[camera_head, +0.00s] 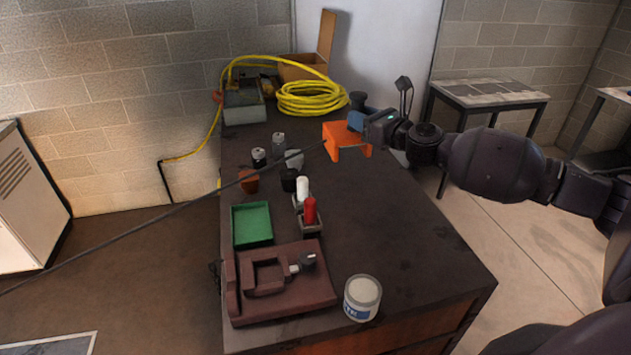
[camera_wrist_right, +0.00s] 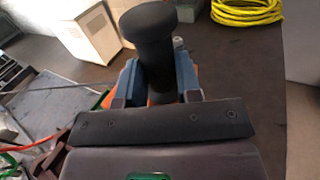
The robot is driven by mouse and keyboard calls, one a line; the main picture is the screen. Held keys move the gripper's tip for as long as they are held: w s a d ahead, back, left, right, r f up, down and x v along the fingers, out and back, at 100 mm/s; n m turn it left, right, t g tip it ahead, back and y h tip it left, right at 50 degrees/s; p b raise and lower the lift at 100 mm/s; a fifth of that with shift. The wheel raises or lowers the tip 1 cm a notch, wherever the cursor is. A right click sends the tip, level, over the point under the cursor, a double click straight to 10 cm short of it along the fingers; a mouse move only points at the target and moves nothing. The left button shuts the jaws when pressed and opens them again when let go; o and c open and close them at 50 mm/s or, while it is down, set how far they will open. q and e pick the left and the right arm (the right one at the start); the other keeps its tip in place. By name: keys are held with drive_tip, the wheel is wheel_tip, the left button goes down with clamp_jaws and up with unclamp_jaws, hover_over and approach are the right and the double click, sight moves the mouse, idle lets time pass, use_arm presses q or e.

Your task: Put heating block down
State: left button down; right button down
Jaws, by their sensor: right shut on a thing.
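The heating block appears to be the orange block (camera_head: 345,140) with two leg-like ends and a black knobbed handle (camera_wrist_right: 152,45). My right gripper (camera_head: 358,120) comes in from the right in the head view. Its blue fingers are shut around the black handle, which stands up between them in the right wrist view. The orange block is over the far right part of the dark table (camera_head: 395,210). I cannot tell whether it touches the tabletop. In the wrist view, the handle and fingers hide most of the orange part. My left gripper is out of view.
A yellow hose coil (camera_head: 308,98) lies behind the block, near an open box (camera_head: 300,70). Small containers and bottles stand to the left. A green tray (camera_head: 252,224), a brown case (camera_head: 280,290) and a white can (camera_head: 362,298) are nearer. The table's right side is clear.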

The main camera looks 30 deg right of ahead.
drive_tip(key=shift+f+b, duration=2.9)
drive_tip(key=shift+f, duration=6.9)
drive_tip(key=shift+f, duration=0.2)
drive_tip(key=c, duration=0.9)
unclamp_jaws()
drive_tip(key=shift+o, duration=0.6)
